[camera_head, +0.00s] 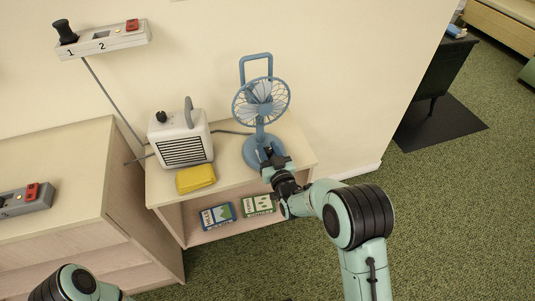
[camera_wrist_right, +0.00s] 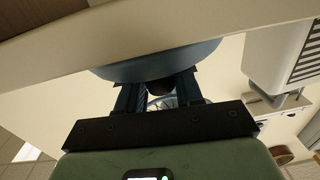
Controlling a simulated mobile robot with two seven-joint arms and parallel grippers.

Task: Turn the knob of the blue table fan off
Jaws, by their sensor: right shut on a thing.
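The blue table fan (camera_head: 250,149) stands upright on the low wooden cabinet against the wall, with its round cage facing out. My right gripper (camera_head: 276,162) is at the front of the fan's round base and hides that part. In the right wrist view the blue base (camera_wrist_right: 155,66) is just ahead of the fingers. A dark, rounded knob (camera_wrist_right: 160,87) shows between the two fingertips, and the gripper is shut on it. The knob's setting cannot be read. Of my left arm, only a link shows at the lower left; its gripper is out of view.
A white heater (camera_head: 180,140) and a yellow box (camera_head: 195,178) stand left of the fan on the cabinet top (camera_head: 225,170). Two game boxes lie on the shelf below. A wall power strip (camera_head: 103,38) is at upper left.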

